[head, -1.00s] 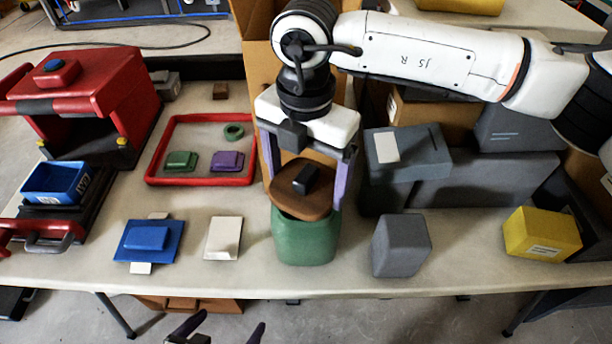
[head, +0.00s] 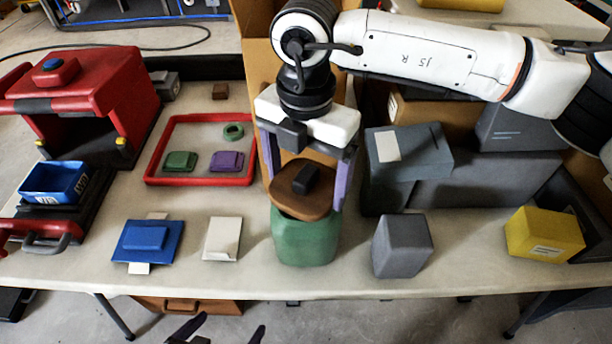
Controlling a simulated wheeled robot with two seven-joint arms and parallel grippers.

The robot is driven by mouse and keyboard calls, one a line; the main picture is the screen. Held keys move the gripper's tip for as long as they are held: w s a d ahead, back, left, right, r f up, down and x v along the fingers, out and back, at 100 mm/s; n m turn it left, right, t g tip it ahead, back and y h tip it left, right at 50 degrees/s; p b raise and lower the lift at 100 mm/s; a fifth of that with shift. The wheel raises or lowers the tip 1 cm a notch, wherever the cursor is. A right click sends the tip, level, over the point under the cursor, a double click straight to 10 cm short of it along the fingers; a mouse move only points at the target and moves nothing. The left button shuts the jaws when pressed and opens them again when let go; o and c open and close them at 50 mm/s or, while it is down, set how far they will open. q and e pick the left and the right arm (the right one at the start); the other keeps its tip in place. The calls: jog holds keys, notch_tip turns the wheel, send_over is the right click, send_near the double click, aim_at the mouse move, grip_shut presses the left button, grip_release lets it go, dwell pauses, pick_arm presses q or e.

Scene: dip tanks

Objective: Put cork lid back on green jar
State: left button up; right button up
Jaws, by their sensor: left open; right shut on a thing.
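The green jar (head: 304,246) stands upright near the front edge of the table, in the middle of the head view. The brown cork lid (head: 290,206) with its dark knob (head: 307,180) is over the jar's mouth and hides it. I cannot tell whether the lid touches the rim or is slightly above it. My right gripper (head: 306,192) comes down from above, its purple fingers on either side of the lid, shut on it. My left gripper (head: 222,334) is open and empty at the bottom edge, in front of the table; only its fingertips show.
A grey block (head: 401,246) stands close right of the jar, and a white plate (head: 222,238) lies to its left. A blue piece (head: 147,240), a red-framed tray (head: 200,181) and a red press (head: 80,85) are further left. A yellow block (head: 543,234) is at the right.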

jog(key=shift+b, duration=0.3)
dwell(0.6)
jog(key=o, duration=1)
jog(key=shift+r+p, duration=1.6)
jog(key=shift+r, duration=1.9)
grip_shut()
